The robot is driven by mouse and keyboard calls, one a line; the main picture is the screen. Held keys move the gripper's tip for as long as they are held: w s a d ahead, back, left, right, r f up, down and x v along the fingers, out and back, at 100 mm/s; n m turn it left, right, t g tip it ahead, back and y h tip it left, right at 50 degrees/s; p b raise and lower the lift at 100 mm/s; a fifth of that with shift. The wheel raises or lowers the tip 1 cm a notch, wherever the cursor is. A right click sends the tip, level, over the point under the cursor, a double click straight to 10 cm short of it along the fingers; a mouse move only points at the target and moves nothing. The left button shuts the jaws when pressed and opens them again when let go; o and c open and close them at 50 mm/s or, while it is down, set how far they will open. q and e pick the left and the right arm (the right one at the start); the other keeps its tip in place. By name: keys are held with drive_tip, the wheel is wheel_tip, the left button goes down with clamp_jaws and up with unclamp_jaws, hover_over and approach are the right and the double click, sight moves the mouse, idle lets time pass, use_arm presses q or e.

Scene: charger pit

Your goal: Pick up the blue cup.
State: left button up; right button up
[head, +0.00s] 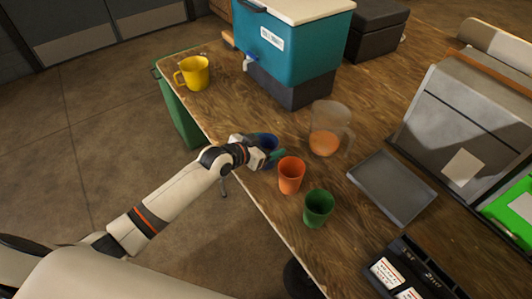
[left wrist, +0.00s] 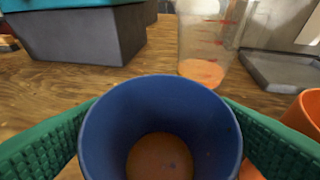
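The blue cup (head: 268,141) stands near the table's left edge in the head view. In the left wrist view the blue cup (left wrist: 160,90) fills the lower middle, its mouth toward the camera, with a brownish-orange round area inside. My left gripper (head: 266,150) is at the cup, with one green finger on each side of it. The cup's rim hides the fingertips, so I cannot tell whether they press on its wall. An orange cup (head: 291,175) and a green cup (head: 318,208) stand beside it. My right gripper is not in view.
A clear jug (head: 328,128) with orange liquid stands just behind the cups. A teal cooler (head: 293,45) stands farther back, and a yellow mug (head: 192,73) is at the far left corner. A grey tray (head: 392,187) lies to the right.

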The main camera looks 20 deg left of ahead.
use_arm(q)
drive_tip(key=c, duration=0.7)
drive_tip(key=shift+c, duration=0.2)
drive_tip(key=shift+r, duration=0.15)
